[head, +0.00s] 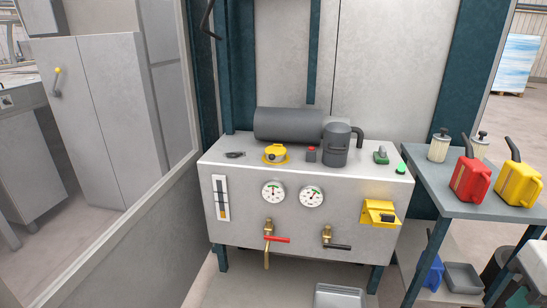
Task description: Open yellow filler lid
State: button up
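The yellow filler lid (275,152) sits on the top left-centre of the grey power unit (232,170), in front of a dark cylinder. It is round and seated on a wider yellow ring, with a small dark part on top. It looks down on its ring, but the view is too small to be sure. My gripper is not in view.
Around the lid are a dark grey motor cylinder (288,124), a red button (311,149), a grey canister (336,147) and a small black part (235,154). Red (470,180) and yellow (518,183) jugs stand on the right-hand table (438,182).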

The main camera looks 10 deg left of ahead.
aim_at(276, 149)
jog(key=k, duration=0.65)
jog(key=u, duration=0.8)
jog(key=i, duration=1.2)
jog(key=z, duration=0.55)
jog(key=i, duration=0.55)
jog(key=z, duration=0.7)
